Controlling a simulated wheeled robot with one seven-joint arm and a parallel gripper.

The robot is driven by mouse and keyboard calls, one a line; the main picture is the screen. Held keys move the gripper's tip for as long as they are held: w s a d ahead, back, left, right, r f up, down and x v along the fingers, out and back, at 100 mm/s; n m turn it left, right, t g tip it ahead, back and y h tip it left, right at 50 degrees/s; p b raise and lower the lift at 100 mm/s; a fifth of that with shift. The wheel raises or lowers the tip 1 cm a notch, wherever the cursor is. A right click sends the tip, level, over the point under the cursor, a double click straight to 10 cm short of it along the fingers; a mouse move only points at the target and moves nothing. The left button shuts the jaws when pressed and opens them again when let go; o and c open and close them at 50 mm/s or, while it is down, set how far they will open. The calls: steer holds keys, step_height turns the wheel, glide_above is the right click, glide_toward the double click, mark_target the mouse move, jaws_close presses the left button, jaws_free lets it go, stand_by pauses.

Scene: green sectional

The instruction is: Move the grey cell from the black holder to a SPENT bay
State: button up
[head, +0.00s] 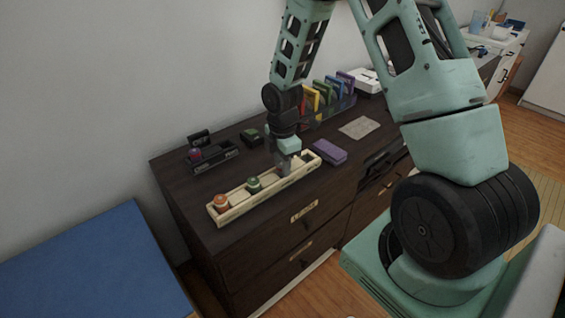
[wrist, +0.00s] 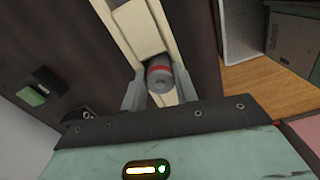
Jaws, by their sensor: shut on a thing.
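The grey cell (wrist: 160,77), with a red band, is between the two fingers of my gripper (wrist: 159,88), which is shut on it. In the head view my gripper (head: 284,165) points down over the right half of the long cream tray (head: 240,210). I cannot tell whether the cell touches the bay floor. An orange-topped cell (head: 221,202) and a green-topped cell (head: 254,184) stand in the tray's left and middle. No SPENT label is readable.
A purple box (head: 329,151) lies just right of the tray. A small dark green item (head: 250,136) sits behind it. A rack of coloured folders (head: 325,98) stands at the back. A grey cloth (head: 359,127) lies on the dresser top.

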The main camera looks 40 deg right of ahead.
steer(key=o, duration=1.1)
steer(key=shift+c, duration=0.2)
step_height(320, 180, up, 12)
steer(key=s+a+r+m, duration=0.25)
steer(key=s+a, duration=0.25)
steer(key=a, duration=0.4)
steer(key=s+a+r+m, duration=0.25)
steer(key=s+a, duration=0.25)
steer(key=a, duration=0.4)
steer(key=s+a+r+m, duration=0.2)
steer(key=s+a, duration=0.4)
steer(key=s, duration=0.8)
steer(key=shift+a+m+y+p, duration=0.25)
steer(key=shift+m+p, duration=0.2)
steer(key=shift+m, duration=0.35)
